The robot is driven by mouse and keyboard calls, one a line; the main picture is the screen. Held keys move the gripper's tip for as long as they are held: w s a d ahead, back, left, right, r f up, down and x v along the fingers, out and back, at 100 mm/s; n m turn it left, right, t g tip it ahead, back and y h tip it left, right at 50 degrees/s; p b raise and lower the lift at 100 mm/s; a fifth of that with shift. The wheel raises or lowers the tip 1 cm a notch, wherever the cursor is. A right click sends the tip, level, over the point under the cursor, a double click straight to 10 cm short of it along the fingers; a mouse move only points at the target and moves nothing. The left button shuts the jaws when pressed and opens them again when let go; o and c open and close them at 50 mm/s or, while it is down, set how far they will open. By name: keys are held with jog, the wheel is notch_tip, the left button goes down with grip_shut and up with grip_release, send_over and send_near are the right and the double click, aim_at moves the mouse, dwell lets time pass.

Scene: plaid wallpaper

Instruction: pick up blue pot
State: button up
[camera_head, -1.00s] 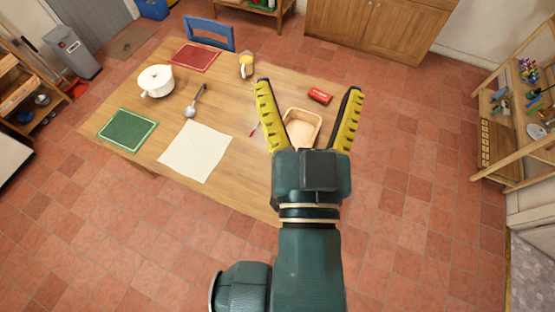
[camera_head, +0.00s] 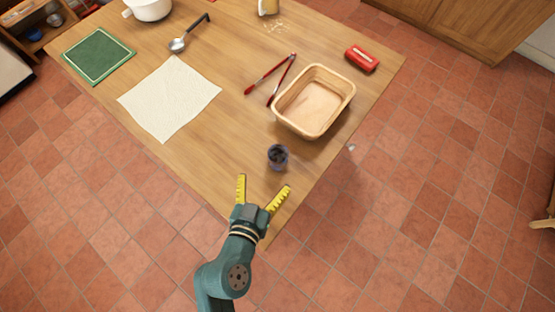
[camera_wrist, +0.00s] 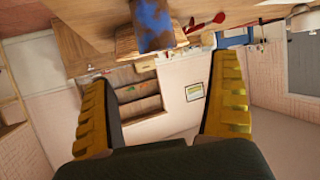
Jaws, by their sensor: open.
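The blue pot (camera_head: 278,157) is a small dark blue cup-like vessel. It stands near the table's front right edge in the head view. In the wrist view a mottled blue object (camera_wrist: 154,24), apparently this pot, shows at the top centre, partly cut off by the frame. My gripper (camera_head: 264,183) is open and empty, with its yellow fingers spread. It is at the table's front corner, just short of the pot and apart from it. Both fingers also show in the wrist view.
A tan basket (camera_head: 313,100) stands close behind the pot, with red tongs (camera_head: 270,75) beside it. A red object (camera_head: 361,58) lies near the right edge. A white cloth (camera_head: 168,98), green mat (camera_head: 98,54), ladle (camera_head: 190,33) and white pot (camera_head: 150,9) are farther left.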

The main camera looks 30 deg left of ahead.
jog(key=b, duration=0.1)
send_near(280, 148)
jog(key=x, duration=0.4)
jog(key=shift+w+a+f, duration=0.15)
jog(key=shift+w+a, duration=0.05)
jog(key=shift+w, duration=0.1)
jog(key=b+x, duration=0.2)
jog(key=x, duration=0.3)
jog(key=shift+w+d+f, duration=0.15)
jog(key=shift+f, duration=0.05)
jog(key=c, duration=1.7)
